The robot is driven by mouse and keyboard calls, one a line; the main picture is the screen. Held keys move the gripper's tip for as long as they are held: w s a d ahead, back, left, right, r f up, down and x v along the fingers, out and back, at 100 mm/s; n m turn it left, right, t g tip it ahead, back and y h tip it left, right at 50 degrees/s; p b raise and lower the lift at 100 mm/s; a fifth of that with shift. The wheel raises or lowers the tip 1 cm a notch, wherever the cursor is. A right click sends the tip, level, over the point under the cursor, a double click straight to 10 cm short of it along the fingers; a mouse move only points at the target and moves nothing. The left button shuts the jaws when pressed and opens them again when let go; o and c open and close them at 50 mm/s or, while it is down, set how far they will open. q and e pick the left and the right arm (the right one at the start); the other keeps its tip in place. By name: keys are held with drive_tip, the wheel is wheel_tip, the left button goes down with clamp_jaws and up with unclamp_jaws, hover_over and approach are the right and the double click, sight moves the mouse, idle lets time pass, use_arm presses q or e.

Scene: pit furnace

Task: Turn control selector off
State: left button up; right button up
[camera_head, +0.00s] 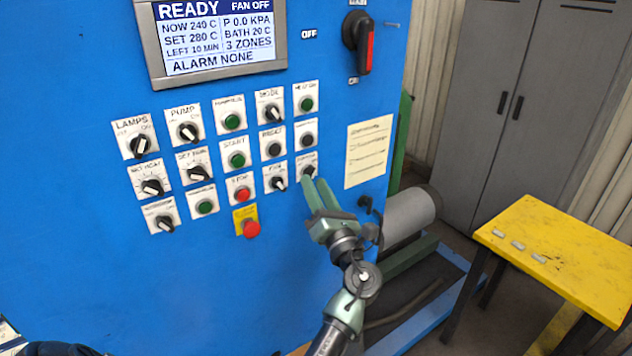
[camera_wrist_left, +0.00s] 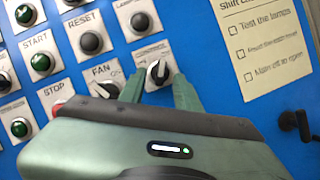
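The control selector is most likely the small black knob with a white pointer (camera_head: 308,170) at the right end of its row on the blue panel. Its label is too small to read surely. In the left wrist view the knob (camera_wrist_left: 158,73) shows between the fingertips, its white pointer roughly upward. My left gripper (camera_head: 316,186) is at this knob, its green fingers partly covering it. In the left wrist view the fingers (camera_wrist_left: 160,82) stand apart on either side of the knob, with a gap visible; contact cannot be told. My right gripper is not in view.
The FAN knob (camera_head: 279,183), red STOP button (camera_head: 243,194) and red emergency button (camera_head: 251,229) sit left of the gripper. A paper checklist (camera_head: 368,151) is right of it. A red-handled rotary switch (camera_head: 360,42) is above. A yellow table (camera_head: 560,250) stands at right.

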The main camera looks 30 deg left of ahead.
use_arm(q)
drive_tip(key=shift+x, duration=0.8)
clamp_jaws()
